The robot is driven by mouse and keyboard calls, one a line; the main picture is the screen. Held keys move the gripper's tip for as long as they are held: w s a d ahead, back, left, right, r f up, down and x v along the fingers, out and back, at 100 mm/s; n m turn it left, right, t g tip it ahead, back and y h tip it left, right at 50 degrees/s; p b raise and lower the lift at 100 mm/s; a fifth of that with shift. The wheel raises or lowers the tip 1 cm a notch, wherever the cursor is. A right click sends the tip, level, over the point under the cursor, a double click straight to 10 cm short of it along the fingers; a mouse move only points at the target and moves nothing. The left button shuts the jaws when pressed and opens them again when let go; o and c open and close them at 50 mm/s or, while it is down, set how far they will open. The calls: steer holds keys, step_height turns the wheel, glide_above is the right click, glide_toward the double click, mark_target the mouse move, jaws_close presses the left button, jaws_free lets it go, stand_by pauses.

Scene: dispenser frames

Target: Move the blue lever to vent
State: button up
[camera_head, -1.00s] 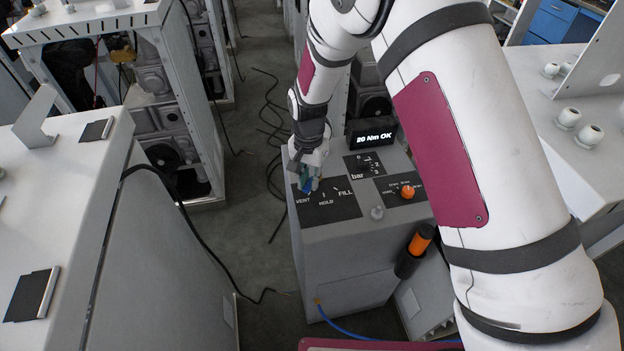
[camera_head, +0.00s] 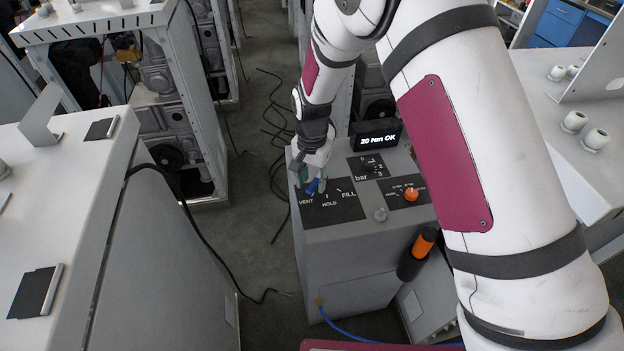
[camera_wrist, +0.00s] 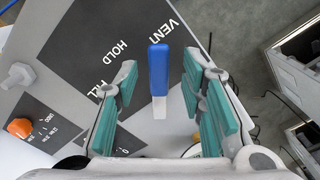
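The blue lever (camera_head: 313,187) is on the dark VENT–HOLD–FILL panel (camera_head: 345,210) of the grey console, on the VENT side. In the wrist view the lever (camera_wrist: 158,70) stands upright in the picture, its blue end near the VENT label and its white part below. My gripper (camera_head: 311,181) is over the panel. In the wrist view my gripper (camera_wrist: 160,85) is open, with its teal-padded fingers on either side of the lever and gaps on both sides. The lever's exact mark is hard to tell.
An orange knob (camera_head: 411,194) and a bar dial (camera_head: 367,165) share the console top with a small grey knob (camera_head: 380,214). A display (camera_head: 375,133) reads "20 Nm OK". An orange-and-black tool (camera_head: 417,254) hangs at the console's front. Open floor lies left of the console.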

step_height(320, 180, up, 12)
stand_by(0.4)
stand_by(0.3)
step_height(320, 180, up, 10)
steer(key=t, duration=0.1)
glide_above(313, 185)
steer(key=s+d, duration=0.2)
steer(key=d, duration=0.4)
steer(key=s+d+r+n+t+y, duration=0.1)
steer(key=s+d+r+n+t, duration=0.1)
steer(key=s+d+r, duration=0.65)
steer(key=s+d+r+n+t, duration=0.1)
steer(key=s+d, duration=0.3)
steer(key=s, duration=0.4)
steer(key=s+d+r+n+t+h, duration=0.1)
steer(key=s+d+r+n, duration=0.1)
steer(key=s, duration=0.5)
steer(key=shift+s+d+r+t, duration=0.35)
steer(key=shift+d+r, duration=0.5)
steer(key=shift+d, duration=0.3)
steer(key=shift+a, duration=0.1)
